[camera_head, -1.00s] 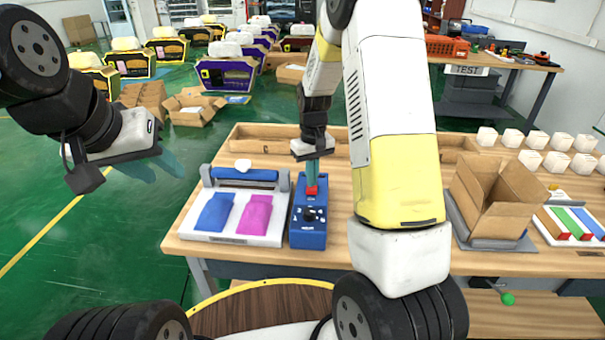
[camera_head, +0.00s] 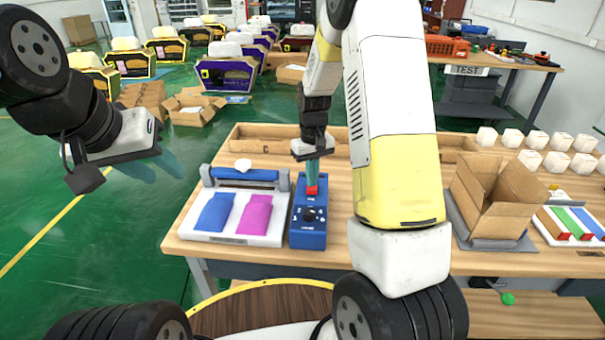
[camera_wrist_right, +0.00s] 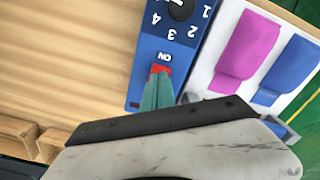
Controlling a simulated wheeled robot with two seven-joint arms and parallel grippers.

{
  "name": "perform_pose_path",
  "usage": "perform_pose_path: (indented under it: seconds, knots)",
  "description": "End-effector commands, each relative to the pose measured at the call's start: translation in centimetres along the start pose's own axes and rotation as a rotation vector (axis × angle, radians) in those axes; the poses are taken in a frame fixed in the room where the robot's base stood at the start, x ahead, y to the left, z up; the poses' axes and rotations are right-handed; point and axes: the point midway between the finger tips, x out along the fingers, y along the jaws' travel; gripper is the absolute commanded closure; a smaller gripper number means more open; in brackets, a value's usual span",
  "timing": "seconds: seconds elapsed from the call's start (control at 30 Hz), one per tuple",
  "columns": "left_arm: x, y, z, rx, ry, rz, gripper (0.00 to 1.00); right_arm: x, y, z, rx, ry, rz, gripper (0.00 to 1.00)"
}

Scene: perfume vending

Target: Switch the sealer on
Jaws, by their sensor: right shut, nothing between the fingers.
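The sealer's blue control box (camera_head: 308,235) stands on the table, with a black dial (camera_head: 309,214) and a red switch (camera_head: 311,190) at its far end. In the right wrist view the red switch (camera_wrist_right: 160,71) lies beside the word ON. My right gripper (camera_head: 312,183) points down at the switch, shut and empty. Its teal fingertips (camera_wrist_right: 158,80) overlap the switch and partly hide it; contact and the switch's position are unclear. My left gripper (camera_head: 160,170) hangs open and empty at the left, clear of the table.
Left of the box is the white sealer bed (camera_head: 189,235) with a blue bar (camera_head: 245,175), a blue pouch (camera_head: 214,213) and a magenta pouch (camera_head: 254,214). An open cardboard box (camera_head: 490,205) and several white boxes stand to the right.

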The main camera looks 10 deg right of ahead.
Motion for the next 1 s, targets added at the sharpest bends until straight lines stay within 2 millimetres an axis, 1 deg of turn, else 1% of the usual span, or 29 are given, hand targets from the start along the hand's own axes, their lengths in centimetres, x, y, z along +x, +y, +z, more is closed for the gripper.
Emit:
perform_pose_path:
  seconds: [0.4, 1.0]
  knots:
    - [0.00, 0.00, 0.00, 0.000, 0.000, 0.000, 0.64, 0.07, 0.00, 0.00, 0.000, 0.000, 0.000, 1.00]
    - [0.00, 0.00, 0.00, 0.000, 0.000, 0.000, 0.64, 0.98, 0.00, 0.01, 0.000, -0.001, 0.000, 1.00]
